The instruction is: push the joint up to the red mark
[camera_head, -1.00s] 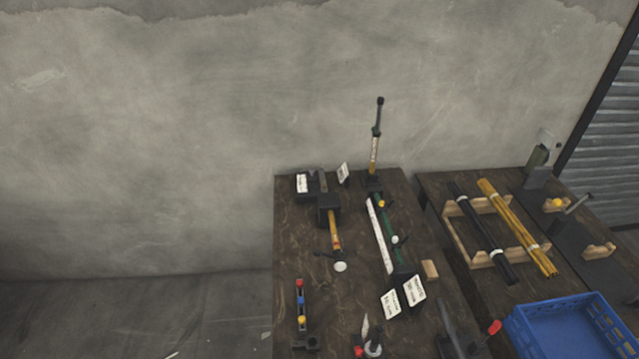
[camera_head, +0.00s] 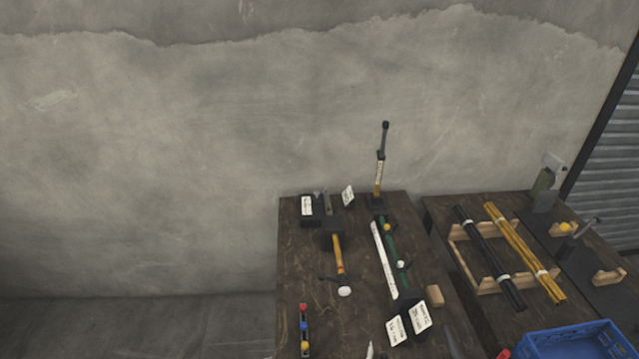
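Neither gripper is in view. I cannot make out which piece is the joint, and no red mark is clear. On the left bench (camera_head: 300,262), a dark press-like block (camera_head: 333,229) holds a yellow-orange rod (camera_head: 338,255) with a dark crossbar and a white round end (camera_head: 344,291). Right of it lies a green bar (camera_head: 393,248) with a yellow ball and a white ball, beside a white scale strip (camera_head: 384,262). An upright rod (camera_head: 380,168) with a black top stands at the back. A small strip with red, blue and yellow knobs (camera_head: 304,326) lies front left.
Two label cards (camera_head: 419,317) and a wooden block (camera_head: 435,295) sit near the bench's right side. The right bench carries a wooden rack with black tubes (camera_head: 487,255) and yellow tubes (camera_head: 520,245). A blue crate (camera_head: 530,347) is at the lower right. A concrete wall stands behind.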

